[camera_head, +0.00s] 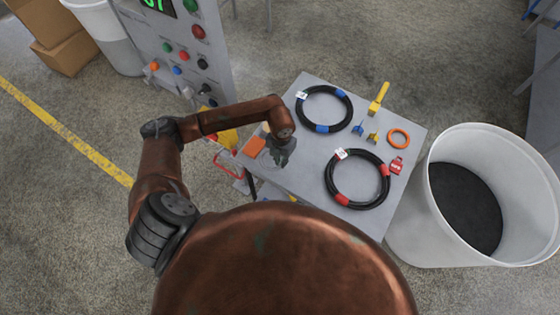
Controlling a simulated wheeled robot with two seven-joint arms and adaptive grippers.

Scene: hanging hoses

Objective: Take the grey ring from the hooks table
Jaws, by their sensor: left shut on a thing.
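My left gripper (281,153) is over the left part of the grey table (310,168), pointing down with its fingers closed. A pale grey curved edge, which looks like part of the grey ring (266,160), shows just left of the fingertips. The fingers hide most of what they hold, and the ring blends with the grey tabletop. I cannot tell whether it still touches the table. My right gripper is out of view.
On the table lie a blue-banded black hose coil (347,110), a red-banded one (329,176), an orange ring (399,138), a yellow-handled tool (379,97), a red tag (397,166) and an orange block (254,146). A white bin (428,205) stands right; a control panel (180,45) stands behind left.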

